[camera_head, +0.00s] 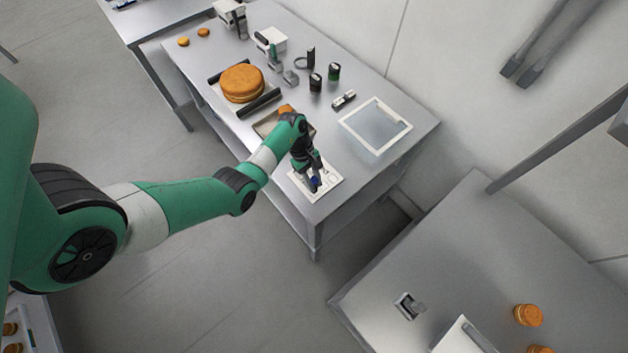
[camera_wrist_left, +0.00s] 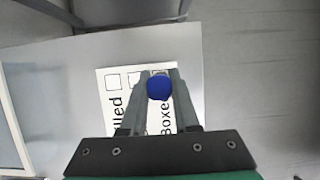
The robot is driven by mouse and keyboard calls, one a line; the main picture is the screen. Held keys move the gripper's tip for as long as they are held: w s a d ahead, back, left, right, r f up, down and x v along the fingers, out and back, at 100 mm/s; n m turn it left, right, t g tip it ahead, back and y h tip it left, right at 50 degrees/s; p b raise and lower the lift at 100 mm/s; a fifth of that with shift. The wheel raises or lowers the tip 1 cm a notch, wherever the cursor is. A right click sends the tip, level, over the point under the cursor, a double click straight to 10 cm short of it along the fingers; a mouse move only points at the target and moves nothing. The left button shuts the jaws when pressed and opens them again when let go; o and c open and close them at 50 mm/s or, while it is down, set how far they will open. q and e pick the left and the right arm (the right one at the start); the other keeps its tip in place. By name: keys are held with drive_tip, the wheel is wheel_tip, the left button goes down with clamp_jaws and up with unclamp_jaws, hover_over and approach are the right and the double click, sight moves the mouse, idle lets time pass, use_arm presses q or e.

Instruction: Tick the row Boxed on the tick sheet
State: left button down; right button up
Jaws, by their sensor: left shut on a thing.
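The tick sheet (camera_head: 329,187) is a white sheet lying near the front corner of the far steel table. In the left wrist view the sheet (camera_wrist_left: 108,73) shows the word Boxed, another row ending in "lled", and empty square boxes beside the rows. My left gripper (camera_head: 314,180) is over the sheet, shut on a blue round-ended thing, likely a marker (camera_wrist_left: 159,88). The marker's blue end covers the area above the word Boxed, so that row's box is mostly hidden. I cannot tell whether the marker touches the paper. My right gripper is not in view.
A clear white-rimmed tray (camera_head: 350,124) stands right of the sheet. A large orange-brown round (camera_head: 242,83) sits between dark bars behind. Dark jars (camera_head: 315,83) and a small grey device (camera_head: 344,100) stand nearby. Another table (camera_head: 470,240) with small rounds is at lower right.

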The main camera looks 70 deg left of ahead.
use_arm(q)
drive_tip(key=shift+f+b, duration=0.35)
drive_tip(key=shift+f, duration=0.1)
drive_tip(key=shift+f, duration=0.1)
idle(1.1)
wheel_tip(320, 180, up, 7)
drive_tip(key=p, duration=0.7)
